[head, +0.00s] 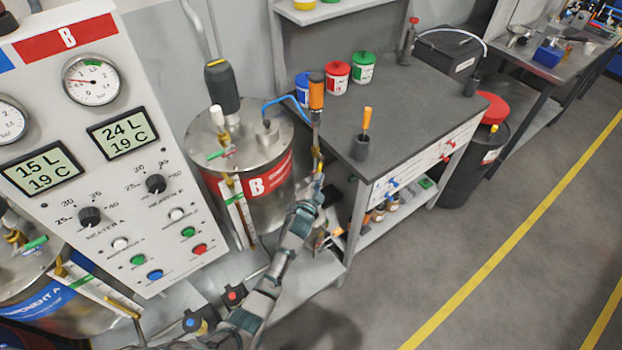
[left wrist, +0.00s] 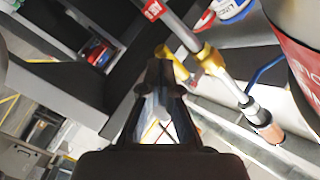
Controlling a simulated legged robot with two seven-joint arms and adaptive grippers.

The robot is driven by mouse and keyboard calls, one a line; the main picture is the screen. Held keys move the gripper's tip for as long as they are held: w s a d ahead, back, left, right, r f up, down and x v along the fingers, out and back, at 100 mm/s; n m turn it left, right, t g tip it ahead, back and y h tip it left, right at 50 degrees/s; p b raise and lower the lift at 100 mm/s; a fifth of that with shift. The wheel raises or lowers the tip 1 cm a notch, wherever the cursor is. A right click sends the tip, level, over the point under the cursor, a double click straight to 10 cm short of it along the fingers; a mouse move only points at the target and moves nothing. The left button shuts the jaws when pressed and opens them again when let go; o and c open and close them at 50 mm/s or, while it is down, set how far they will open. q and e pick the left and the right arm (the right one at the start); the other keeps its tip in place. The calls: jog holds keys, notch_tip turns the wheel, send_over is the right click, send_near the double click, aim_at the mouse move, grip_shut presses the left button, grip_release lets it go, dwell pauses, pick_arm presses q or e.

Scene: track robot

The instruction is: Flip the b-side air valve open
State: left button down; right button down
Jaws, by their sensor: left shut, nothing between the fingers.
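The b-side air valve is a brass fitting (head: 317,152) on a thin upright line to the right of the B tank. The line has an orange cylinder (head: 316,92) at its top. In the left wrist view the brass body (left wrist: 207,57) sits on a grey pipe, with a yellow lever (left wrist: 174,62) pointing off to its left. My left gripper (head: 318,186) is just below the valve in the head view. In the left wrist view its fingertips (left wrist: 163,80) are shut and empty, close to the yellow lever; I cannot tell whether they touch it. My right gripper is not in view.
The B tank (head: 283,187) stands left of the valve, behind the control panel (head: 120,215). A grey workbench (head: 420,110) with small red, green and blue cans is close on the right. A black drum (head: 470,185) stands beyond it. The floor at right is clear.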

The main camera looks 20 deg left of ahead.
pick_arm(q)
jog(key=s, duration=1.1)
jog(key=shift+s+a+r, duration=0.15)
jog(key=shift+s+r, duration=0.1)
jog(key=shift+r, duration=0.05)
